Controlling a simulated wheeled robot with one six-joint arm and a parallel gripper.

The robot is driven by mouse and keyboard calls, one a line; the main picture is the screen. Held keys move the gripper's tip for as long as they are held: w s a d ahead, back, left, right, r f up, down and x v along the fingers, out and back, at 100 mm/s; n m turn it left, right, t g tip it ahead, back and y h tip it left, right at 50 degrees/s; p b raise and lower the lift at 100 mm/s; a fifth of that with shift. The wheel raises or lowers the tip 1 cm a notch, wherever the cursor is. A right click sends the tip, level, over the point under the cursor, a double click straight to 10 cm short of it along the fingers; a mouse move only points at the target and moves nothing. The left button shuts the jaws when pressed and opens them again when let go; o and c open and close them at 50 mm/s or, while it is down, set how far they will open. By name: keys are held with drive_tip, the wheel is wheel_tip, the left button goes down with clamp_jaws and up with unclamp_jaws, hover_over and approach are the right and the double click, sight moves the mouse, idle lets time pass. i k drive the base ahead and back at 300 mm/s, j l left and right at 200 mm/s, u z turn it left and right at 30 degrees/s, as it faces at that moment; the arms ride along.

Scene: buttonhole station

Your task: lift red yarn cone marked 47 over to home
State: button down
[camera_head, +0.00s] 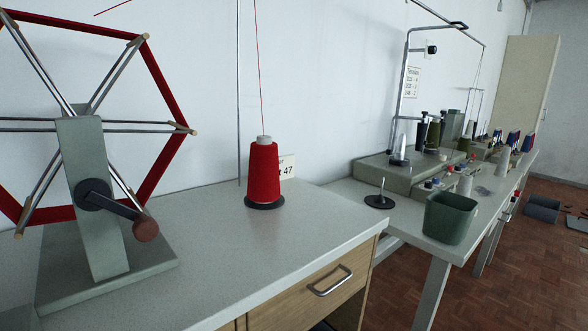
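A red yarn cone (263,172) stands upright on a round black base (265,204) towards the back of the grey worktop. A thin red thread runs straight up from its pale top. A white card (288,166) ending in "47" stands just behind it and is partly hidden by the cone. A black disc with an upright pin (380,198) stands empty on the lower table to the right. Nothing in view is labelled home. My gripper is not in view.
A yarn winder (92,200) with red yarn round its arms and a crank handle fills the left. A dark green bin (450,217) stands at the right table's front edge. Several spools and metal thread guides are beyond. The worktop (240,265) before the cone is clear.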

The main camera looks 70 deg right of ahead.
sight(263, 183)
drive_tip(key=z, duration=1.6)
